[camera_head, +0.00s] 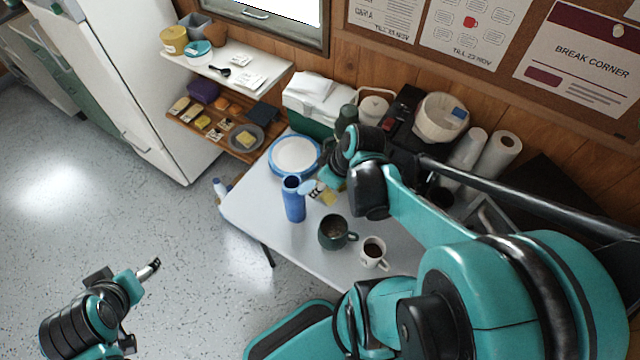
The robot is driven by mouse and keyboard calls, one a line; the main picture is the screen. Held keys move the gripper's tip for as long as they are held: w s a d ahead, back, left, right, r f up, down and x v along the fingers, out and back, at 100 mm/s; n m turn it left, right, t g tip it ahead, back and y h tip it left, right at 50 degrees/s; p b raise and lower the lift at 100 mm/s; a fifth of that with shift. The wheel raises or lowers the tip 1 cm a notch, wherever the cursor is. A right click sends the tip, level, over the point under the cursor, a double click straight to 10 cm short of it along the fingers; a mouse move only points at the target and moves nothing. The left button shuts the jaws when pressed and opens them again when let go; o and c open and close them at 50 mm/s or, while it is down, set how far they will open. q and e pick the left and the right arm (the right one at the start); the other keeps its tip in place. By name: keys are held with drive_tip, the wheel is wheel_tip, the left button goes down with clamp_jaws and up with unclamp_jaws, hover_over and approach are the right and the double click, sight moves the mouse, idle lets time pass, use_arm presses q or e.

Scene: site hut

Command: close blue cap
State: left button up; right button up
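A blue bottle (293,203) stands upright on the white table. Its dark round mouth shows at the top, and a lighter blue cap (308,187) sticks out from the right side of the rim, tilted open. My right gripper (331,174) is just right of and behind the bottle, close to the cap. Its fingers are small and partly hidden by my wrist, so contact with the cap and their opening cannot be told. My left gripper (150,268) is over the floor at the lower left, far from the bottle. Its finger opening is unclear.
On the table (255,205) are a blue-rimmed plate (295,155) behind the bottle, a dark mug (334,234) and a white cup (373,254) in front right. A green-and-white cooler (310,107) and paper rolls (497,154) stand at the back. The floor at left is clear.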

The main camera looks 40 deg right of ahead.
sight(304, 187)
clamp_jaws()
drive_tip(key=shift+r, duration=0.1)
drive_tip(key=shift+w+a+r+g+h+p, duration=0.25)
drive_tip(key=shift+w+r+g, duration=0.15)
drive_tip(key=shift+g, duration=0.25)
drive_tip(key=shift+w+a+r+g+h+p, duration=0.15)
drive_tip(key=shift+w+r+g+h+p, duration=0.1)
drive_tip(key=shift+w+g, duration=0.35)
drive_tip(key=shift+w+a+r+g+h+b, duration=0.2)
drive_tip(key=shift+w+g+h, duration=0.15)
drive_tip(key=shift+g, duration=0.35)
drive_tip(key=shift+w+a+r+g+h+b, duration=0.15)
drive_tip(key=shift+w+g+h, duration=0.1)
drive_tip(key=shift+w+g, duration=0.35)
drive_tip(key=shift+w+a+r+g+h+b, duration=0.2)
drive_tip(key=shift+w+g+h, duration=0.1)
drive_tip(key=shift+g, duration=0.45)
drive_tip(key=shift+o, duration=1.2)
unclamp_jaws()
